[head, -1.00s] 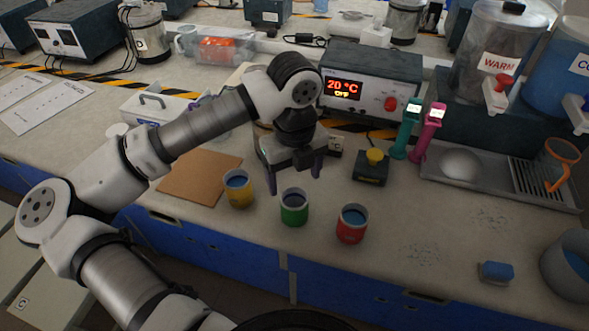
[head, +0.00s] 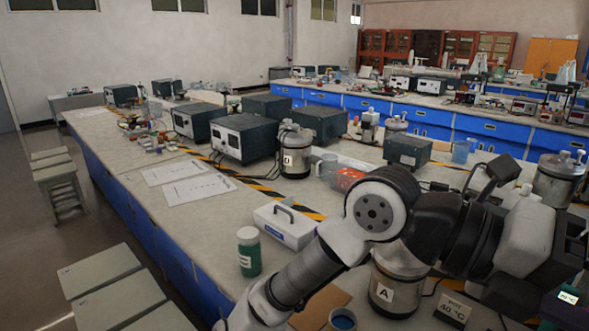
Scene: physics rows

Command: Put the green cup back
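The green cup does not show in the current head view. A cup with blue liquid (head: 342,320) is cut off by the bottom edge, beside a brown board (head: 318,308); its body colour is hard to tell. My gripper (head: 515,235) is raised over the bench at the right, close to the camera. Its fingertips cannot be made out clearly, so I cannot tell whether it is open or holds anything.
A metal canister marked A (head: 393,285) stands below my wrist, with a small labelled block (head: 453,308) to its right. A white box with a handle (head: 287,224) and a green jar (head: 249,252) stand left of my arm. Dark instruments (head: 240,138) stand behind.

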